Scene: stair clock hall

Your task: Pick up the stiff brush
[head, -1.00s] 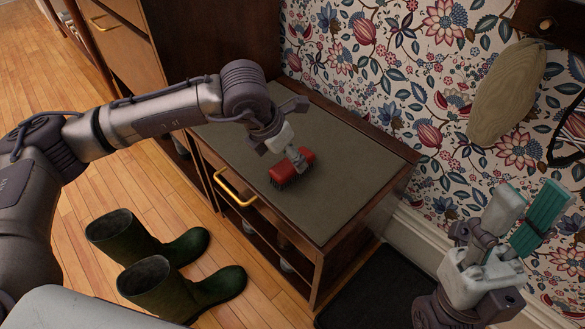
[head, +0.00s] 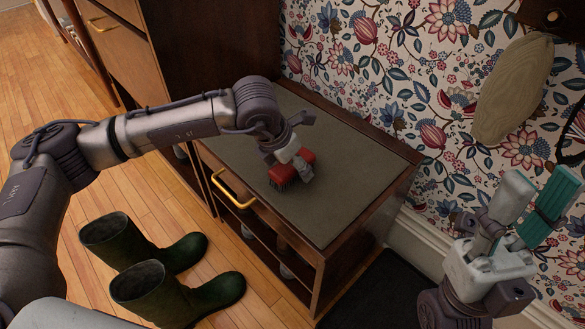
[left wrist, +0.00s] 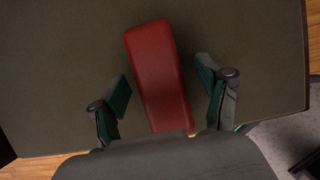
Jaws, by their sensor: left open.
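The stiff brush (head: 283,176) has a red back and dark bristles, and it lies bristles down on the grey-green top of the low cabinet (head: 345,195). In the left wrist view the brush (left wrist: 159,75) shows its red back, and its near end lies between my open left fingers (left wrist: 160,102). A gap shows on each side of it. In the head view my left gripper (head: 303,167) is at the brush and hides part of it. My right gripper (head: 518,215) is raised at the lower right, its teal-padded fingers apart with nothing between them.
Dark green boots (head: 160,265) stand on the wooden floor in front of the cabinet. A yellow handle (head: 233,190) is on the cabinet's front. A tall brown cabinet (head: 215,45) and a floral-papered wall (head: 400,80) border the top. The rest of the cabinet top is clear.

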